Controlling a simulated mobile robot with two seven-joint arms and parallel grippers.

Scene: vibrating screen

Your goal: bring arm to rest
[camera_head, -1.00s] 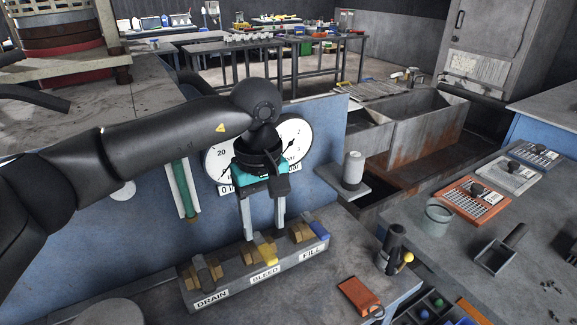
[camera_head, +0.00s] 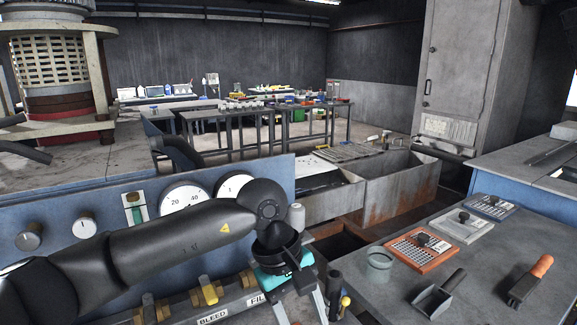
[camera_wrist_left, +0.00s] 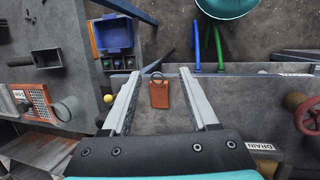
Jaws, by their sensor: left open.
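My left arm crosses the head view from the lower left, with its wrist bent down. My left gripper (camera_head: 299,305) is open and empty, pointing down near the right end of the valve block (camera_head: 230,306) labelled BLEED and FILL. Its fingertips are near the lower edge of the head view. In the left wrist view the two fingers (camera_wrist_left: 160,75) stand wide apart. An orange-red tag with a ring (camera_wrist_left: 159,95) shows between them, lying on the surface beyond, with nothing gripped. My right gripper is in neither view.
Two gauges (camera_head: 184,197) sit on the blue panel behind the arm. A dark cylinder with a yellow knob (camera_head: 336,296) stands right of the gripper. The right bench holds a grey cup (camera_head: 379,266), a scoop (camera_head: 437,297) and framed screens (camera_head: 421,249). Rusty tanks (camera_head: 399,190) lie behind.

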